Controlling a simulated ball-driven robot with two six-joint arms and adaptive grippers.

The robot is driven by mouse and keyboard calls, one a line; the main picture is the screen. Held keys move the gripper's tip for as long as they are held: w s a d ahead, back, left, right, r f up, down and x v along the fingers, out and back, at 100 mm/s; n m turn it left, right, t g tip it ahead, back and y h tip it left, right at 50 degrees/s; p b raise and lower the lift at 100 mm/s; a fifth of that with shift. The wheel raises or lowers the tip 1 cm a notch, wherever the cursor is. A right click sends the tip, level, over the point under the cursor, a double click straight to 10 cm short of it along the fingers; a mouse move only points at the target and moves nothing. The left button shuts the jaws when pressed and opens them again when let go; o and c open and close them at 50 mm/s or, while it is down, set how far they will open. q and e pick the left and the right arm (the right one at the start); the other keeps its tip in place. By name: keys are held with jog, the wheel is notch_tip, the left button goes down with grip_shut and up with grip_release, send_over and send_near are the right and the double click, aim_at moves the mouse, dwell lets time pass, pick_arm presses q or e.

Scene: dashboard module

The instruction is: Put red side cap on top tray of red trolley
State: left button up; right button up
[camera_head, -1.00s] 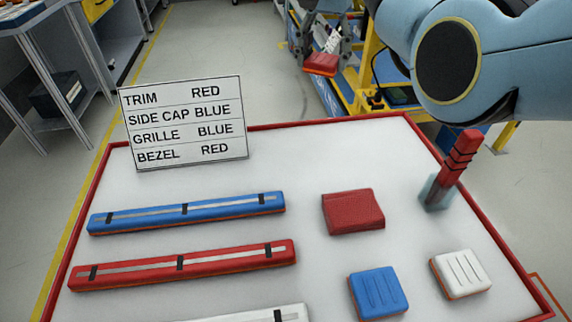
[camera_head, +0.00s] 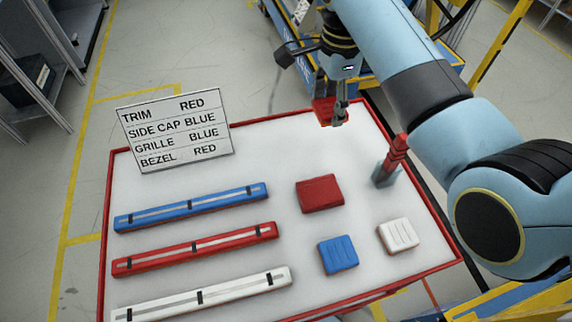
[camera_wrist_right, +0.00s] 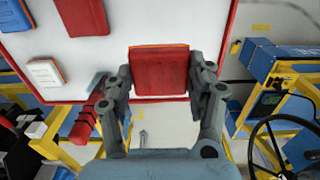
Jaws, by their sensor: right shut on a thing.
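The red side cap (camera_head: 323,111) is held in my right gripper (camera_head: 335,112), at the far right edge of the red trolley's top tray. The top tray (camera_head: 250,150) is white with a red rim (camera_head: 108,215). My left gripper is out of view.
On the tray lie a dark red block (camera_head: 320,193), a blue cap (camera_head: 338,255), a white cap (camera_head: 398,236) and blue, red and white bars (camera_head: 200,295). A sign (camera_head: 175,130) stands at the back left. The back middle is clear.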

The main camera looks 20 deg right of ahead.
aim_at(323, 147)
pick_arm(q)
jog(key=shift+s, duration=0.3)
pick_arm(e)
notch_tip(323, 147, down, 10)
jog(key=shift+r, duration=0.1)
jog(key=o, duration=1.1)
jog(key=shift+o, duration=0.2)
notch_tip(323, 147, up, 12)
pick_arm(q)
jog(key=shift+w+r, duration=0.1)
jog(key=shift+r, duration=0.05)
